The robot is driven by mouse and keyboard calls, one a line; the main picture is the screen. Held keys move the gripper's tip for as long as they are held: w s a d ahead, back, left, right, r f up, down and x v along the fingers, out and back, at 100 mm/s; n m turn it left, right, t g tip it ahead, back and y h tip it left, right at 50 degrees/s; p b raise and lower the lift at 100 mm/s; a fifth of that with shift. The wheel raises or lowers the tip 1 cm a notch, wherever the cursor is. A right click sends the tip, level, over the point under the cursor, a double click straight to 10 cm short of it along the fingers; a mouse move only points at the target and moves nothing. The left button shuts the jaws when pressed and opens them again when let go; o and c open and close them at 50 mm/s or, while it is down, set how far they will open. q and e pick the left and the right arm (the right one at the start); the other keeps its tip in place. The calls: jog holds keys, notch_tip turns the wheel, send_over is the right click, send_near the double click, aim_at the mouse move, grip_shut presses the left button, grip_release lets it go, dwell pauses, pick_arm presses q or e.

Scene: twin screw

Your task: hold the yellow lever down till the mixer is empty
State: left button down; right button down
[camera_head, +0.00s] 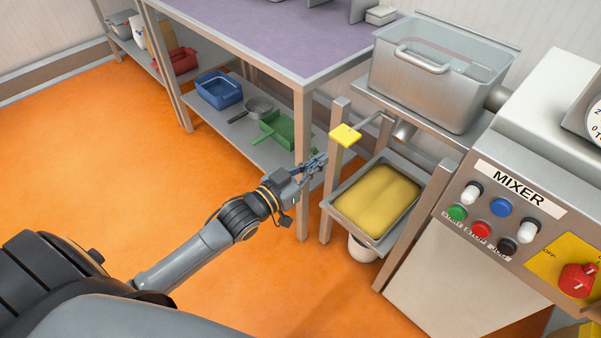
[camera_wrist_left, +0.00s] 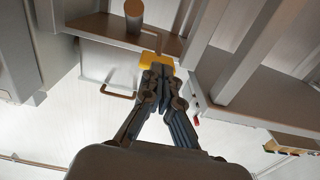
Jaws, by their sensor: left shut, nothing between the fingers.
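The yellow lever (camera_head: 345,135) sticks out on a metal rod from under the mixer tub, left of it in the head view. The mixer (camera_head: 440,75) is a steel tub with a front handle; its inside looks empty from here, though its floor is partly hidden. A tray of yellow mass (camera_head: 378,200) stands below. My left gripper (camera_head: 320,160) is shut and empty, just below and left of the lever. In the left wrist view the fingertips (camera_wrist_left: 160,68) lie close to the yellow lever (camera_wrist_left: 156,59); I cannot tell whether they touch. My right gripper is out of view.
A control panel (camera_head: 500,205) with several buttons and a red switch stands at right. A purple-topped table (camera_head: 270,40) with a lower shelf is behind my arm; its leg (camera_head: 303,190) is close to the gripper. The orange floor at left is clear.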

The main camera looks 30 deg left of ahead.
pick_arm(q)
jog(key=v, duration=0.4)
jog(key=shift+s+a+f, duration=0.1)
jog(key=shift+s+f, duration=0.25)
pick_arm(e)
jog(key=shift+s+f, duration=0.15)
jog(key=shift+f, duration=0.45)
